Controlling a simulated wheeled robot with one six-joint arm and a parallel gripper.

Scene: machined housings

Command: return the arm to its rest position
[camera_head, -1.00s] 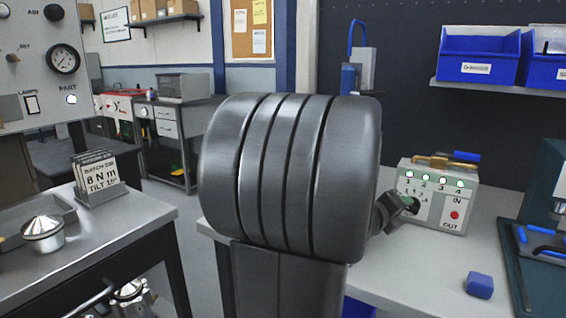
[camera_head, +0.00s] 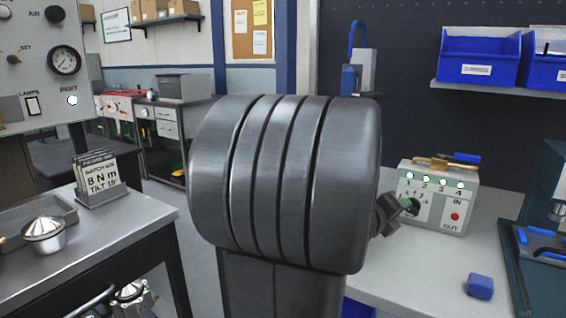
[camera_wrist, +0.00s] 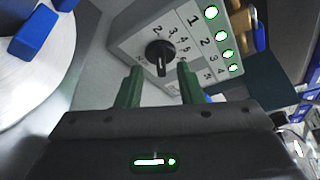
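My gripper (camera_wrist: 160,78) shows in the wrist view as two green fingers standing apart with nothing held between them. Behind the gap is a black rotary knob (camera_wrist: 160,58) on the grey control box (camera_wrist: 130,40); floor shows on both sides of the knob's outline only as box face, and the fingers look clear of it. In the head view the control box (camera_head: 437,215) stands on the right bench with its row of lamps lit green. My gripper (camera_head: 411,206) is at its left front, and my large grey arm joint hides most of the arm behind it.
A blue block (camera_head: 480,285) lies on the right bench (camera_head: 400,280). A dark fixture with a blue-handled tool (camera_head: 540,245) stands at far right. Blue bins (camera_head: 478,60) sit on a shelf above. The left bench (camera_head: 110,235) holds a card stand (camera_head: 100,180) and a metal housing (camera_head: 43,232).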

